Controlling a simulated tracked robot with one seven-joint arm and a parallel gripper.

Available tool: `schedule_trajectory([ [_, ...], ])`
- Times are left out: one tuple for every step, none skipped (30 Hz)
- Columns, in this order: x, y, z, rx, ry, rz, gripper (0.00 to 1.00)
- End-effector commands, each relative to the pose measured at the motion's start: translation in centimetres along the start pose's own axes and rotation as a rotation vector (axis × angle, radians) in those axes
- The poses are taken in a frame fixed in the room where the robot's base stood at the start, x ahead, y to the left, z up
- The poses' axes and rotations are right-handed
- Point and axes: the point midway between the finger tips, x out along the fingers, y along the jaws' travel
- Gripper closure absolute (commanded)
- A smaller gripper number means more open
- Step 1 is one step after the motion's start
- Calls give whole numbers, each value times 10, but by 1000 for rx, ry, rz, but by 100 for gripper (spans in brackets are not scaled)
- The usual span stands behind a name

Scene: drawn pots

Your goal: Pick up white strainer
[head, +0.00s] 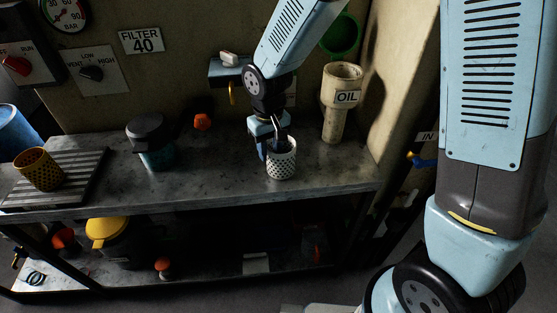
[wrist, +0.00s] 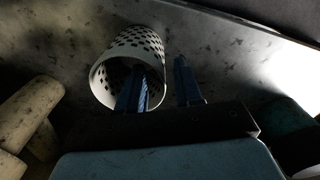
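The white strainer (head: 281,167), a cup with a pattern of holes, stands upright on the metal bench in the head view. It also shows in the wrist view (wrist: 141,42), with its mouth toward the camera. My gripper (head: 272,146) points down at it with two blue fingers. In the wrist view my gripper (wrist: 161,68) has one finger in the strainer's mouth and the other outside, to the right of its wall. The fingers are apart, with a gap between the outer finger and the wall. The tip of the inner finger is partly hidden inside the strainer.
A cream OIL funnel (head: 342,105) stands right of the strainer. A dark-lidded pot (head: 151,140) and a yellow perforated cup (head: 39,170) on a ribbed mat (head: 82,178) are to the left. The bench (head: 215,175) is clear between pot and strainer.

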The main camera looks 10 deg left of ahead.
Motion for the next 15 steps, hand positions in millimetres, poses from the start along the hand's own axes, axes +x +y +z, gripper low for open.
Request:
schedule_trajectory([
  [0,0,0,0,0,0,65],
  [0,0,0,0,0,0,66],
  [0,0,0,0,0,0,70],
  [0,0,0,0,0,0,73],
  [0,0,0,0,0,0,76],
  [0,0,0,0,0,0,80],
  [0,0,0,0,0,0,82],
  [0,0,0,0,0,0,85],
  [0,0,0,0,0,0,89],
  [0,0,0,0,0,0,92],
  [0,0,0,0,0,0,95],
  [0,0,0,0,0,0,99],
  [0,0,0,0,0,0,100],
  [0,0,0,0,0,0,100],
  [0,0,0,0,0,0,100],
])
